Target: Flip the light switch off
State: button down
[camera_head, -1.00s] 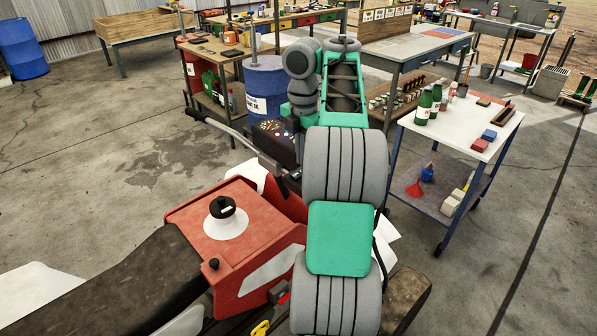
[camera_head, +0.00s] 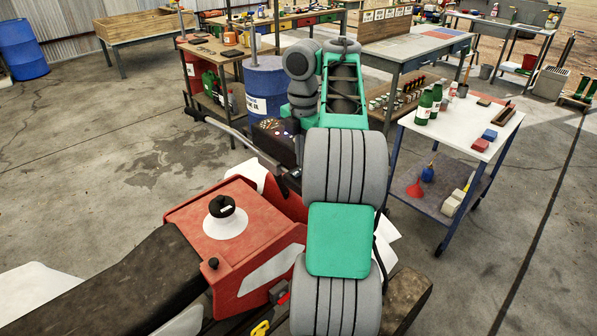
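A red vehicle with a fuel tank (camera_head: 255,225), a dark seat (camera_head: 110,285) and a handlebar with a lever (camera_head: 215,123) stands in front of me. A dark dash with small coloured dots (camera_head: 276,136) sits between the tank and my arm. I cannot make out a light switch; my green and grey arm covers the right part of the handlebar area. My gripper is not visible, hidden beyond or behind the arm links.
A blue drum (camera_head: 266,82) stands behind the dash. A white-topped cart (camera_head: 455,128) with bottles and blocks is close on the right of my arm. A shelf workbench (camera_head: 215,48) is behind. The concrete floor (camera_head: 100,130) on the left is clear.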

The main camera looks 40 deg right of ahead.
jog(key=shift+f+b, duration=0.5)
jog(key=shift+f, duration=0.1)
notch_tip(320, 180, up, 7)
jog(key=p, duration=0.7)
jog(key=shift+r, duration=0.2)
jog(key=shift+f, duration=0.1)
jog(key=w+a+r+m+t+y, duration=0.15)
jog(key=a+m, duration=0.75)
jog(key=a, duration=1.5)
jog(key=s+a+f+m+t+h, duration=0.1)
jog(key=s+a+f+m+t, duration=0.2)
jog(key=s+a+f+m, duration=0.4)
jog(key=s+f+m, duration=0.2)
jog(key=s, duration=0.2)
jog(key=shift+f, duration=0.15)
